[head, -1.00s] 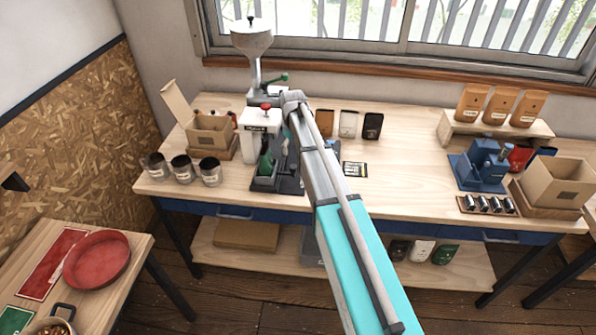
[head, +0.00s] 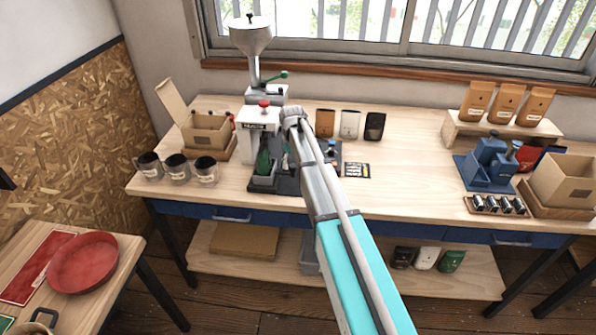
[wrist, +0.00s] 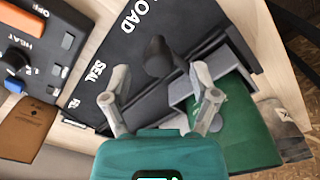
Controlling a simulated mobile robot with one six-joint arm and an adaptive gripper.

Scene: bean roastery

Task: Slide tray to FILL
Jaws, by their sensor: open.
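My gripper (wrist: 160,74) is open in the wrist view, its two fingers spread to either side of a dark rounded knob (wrist: 160,54). I cannot tell whether either finger touches it. Beneath is a dark plate (wrist: 125,45) with white lettering: LOAD at the top, SEAL below it, and a partly cut-off word that looks like FILL near the lower left. A grey tray-like holder (wrist: 178,90) lies right of the knob, beside a green bag (wrist: 245,128). In the head view the green bag (head: 263,161) stands at the dark station (head: 290,186); my arm hides the gripper and much of the station.
A control box with an orange switch (wrist: 18,53) and HEAT knob lies left in the wrist view. A white machine (head: 258,125) stands behind the bag. Several jars (head: 177,168) and an open carton (head: 207,135) are left. Bare worktop (head: 410,185) is to the right.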

